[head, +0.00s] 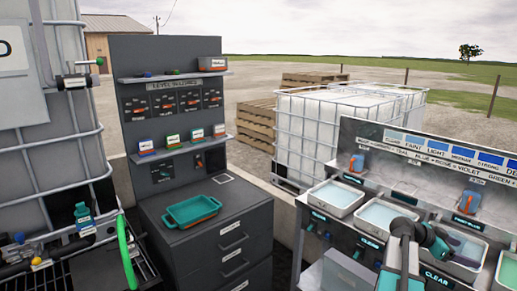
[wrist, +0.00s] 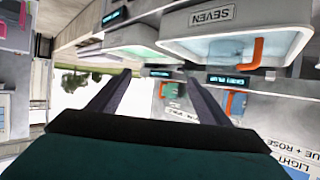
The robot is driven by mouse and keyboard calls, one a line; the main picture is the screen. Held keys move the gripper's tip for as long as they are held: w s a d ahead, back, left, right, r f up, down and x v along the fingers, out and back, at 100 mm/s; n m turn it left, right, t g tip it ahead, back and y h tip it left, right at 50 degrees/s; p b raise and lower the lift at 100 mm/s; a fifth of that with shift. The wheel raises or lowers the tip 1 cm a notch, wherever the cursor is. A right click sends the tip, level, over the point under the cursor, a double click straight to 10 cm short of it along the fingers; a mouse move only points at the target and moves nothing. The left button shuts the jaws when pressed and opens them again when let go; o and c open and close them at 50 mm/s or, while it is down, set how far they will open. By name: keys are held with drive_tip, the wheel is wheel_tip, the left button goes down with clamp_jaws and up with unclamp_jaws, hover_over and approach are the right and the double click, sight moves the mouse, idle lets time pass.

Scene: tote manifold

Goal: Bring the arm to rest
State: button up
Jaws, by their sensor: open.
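My gripper (head: 466,254) is at the lower right of the head view, in front of the rack of pale trays. It also shows in the wrist view (wrist: 158,75), where its two dark fingers stand apart with nothing between them. The wrist view is upside down. I cannot tell how far the fingertips are from the trays. My arm is bent at the elbow above the front of the rack.
A teal tray (head: 192,210) sits on the dark drawer cabinet (head: 210,250). Trays of pale liquid (head: 381,216) line the rack close around my arm. A caged white tank (head: 340,135) stands behind.

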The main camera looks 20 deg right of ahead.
drive_tip(key=w+a+f+n+t, duration=0.3)
drive_tip(key=w+a+f+n, duration=0.1)
drive_tip(key=w+a+f, duration=0.95)
drive_tip(key=w+a+f+n+y, duration=0.3)
drive_tip(key=a+f+n, duration=0.1)
drive_tip(key=a+f, duration=1.35)
drive_tip(key=s+a+f+n+y, duration=0.2)
drive_tip(key=s+a+f+n, duration=0.15)
drive_tip(key=a+f, duration=0.45)
drive_tip(key=s+a+f+n+y, duration=0.15)
drive_tip(key=s+a+f, duration=0.3)
drive_tip(key=a, duration=0.65)
drive_tip(key=s+a+f+n+g+y, duration=0.1)
drive_tip(key=s+a+f+n+y, duration=0.1)
drive_tip(key=s+a+n, duration=0.3)
drive_tip(key=s+a+f+n+g+y, duration=0.2)
drive_tip(key=s+a+f+n+y, duration=0.1)
drive_tip(key=s+a, duration=0.7)
drive_tip(key=a+f+n, duration=0.1)
drive_tip(key=a, duration=0.2)
drive_tip(key=shift+s+a+f+n+y, duration=0.35)
drive_tip(key=shift+s+n, duration=0.05)
